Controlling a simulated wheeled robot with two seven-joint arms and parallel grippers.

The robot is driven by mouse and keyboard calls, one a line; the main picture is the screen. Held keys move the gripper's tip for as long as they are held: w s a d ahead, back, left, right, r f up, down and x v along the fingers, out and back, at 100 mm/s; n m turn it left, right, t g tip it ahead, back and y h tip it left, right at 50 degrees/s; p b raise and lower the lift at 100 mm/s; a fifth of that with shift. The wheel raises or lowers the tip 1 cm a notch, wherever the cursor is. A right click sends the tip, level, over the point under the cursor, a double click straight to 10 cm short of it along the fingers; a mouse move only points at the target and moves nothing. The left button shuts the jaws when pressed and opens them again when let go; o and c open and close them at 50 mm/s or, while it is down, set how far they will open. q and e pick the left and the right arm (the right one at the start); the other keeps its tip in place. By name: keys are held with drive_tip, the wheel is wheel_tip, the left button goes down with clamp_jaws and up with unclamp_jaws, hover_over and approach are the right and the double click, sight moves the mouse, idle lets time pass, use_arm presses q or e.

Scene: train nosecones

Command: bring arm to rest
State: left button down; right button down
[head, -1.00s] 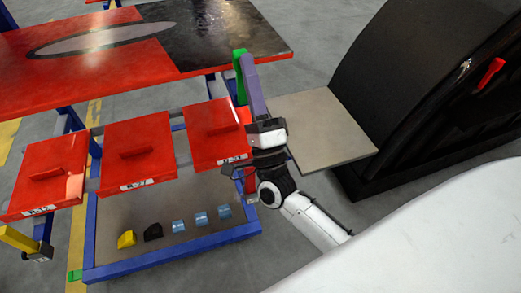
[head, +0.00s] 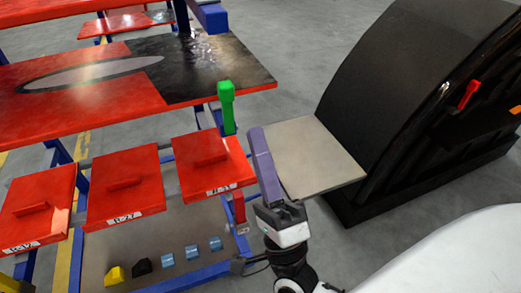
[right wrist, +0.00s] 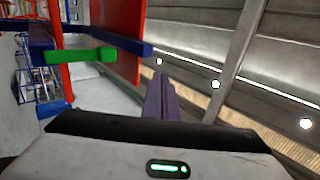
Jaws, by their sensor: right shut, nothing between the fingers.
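My right gripper (head: 257,139) is at the centre right of the head view, with its purple fingers shut and empty and pointing up the picture. Its fingers also show in the right wrist view (right wrist: 160,90), with nothing between them. In the head view the gripper is seen just right of the red drawer-like boxes and in front of the grey plate, apparently touching nothing. My left gripper is not in view.
A blue-framed rack with red boxes (head: 125,187) stands left, with a green-tipped post (head: 227,108) close to the gripper. A beige plate (head: 318,150) and a large black nosecone (head: 400,80) are right.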

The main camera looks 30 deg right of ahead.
drive_tip(key=shift+s, duration=0.3)
drive_tip(key=w+a+f+n+g+y, duration=0.1)
drive_tip(key=a+f+n+g+y, duration=0.3)
drive_tip(key=f+n, duration=0.55)
drive_tip(key=w+a+f+n+g+y, duration=0.15)
drive_tip(key=f+n+g+y, duration=0.4)
drive_tip(key=f, duration=0.75)
drive_tip(key=s+d+f+n+g+h, duration=0.1)
drive_tip(key=s+f+n+g, duration=0.2)
drive_tip(key=s+f, duration=0.3)
drive_tip(key=s+d+f+n+g+h, duration=0.2)
drive_tip(key=s+f+g, duration=0.3)
drive_tip(key=f, duration=0.7)
drive_tip(key=shift+s+f+n, duration=0.15)
drive_tip(key=shift+s+n, duration=0.3)
drive_tip(key=shift+n, duration=0.45)
drive_tip(key=shift+d+g, duration=0.1)
drive_tip(key=shift+g, duration=0.15)
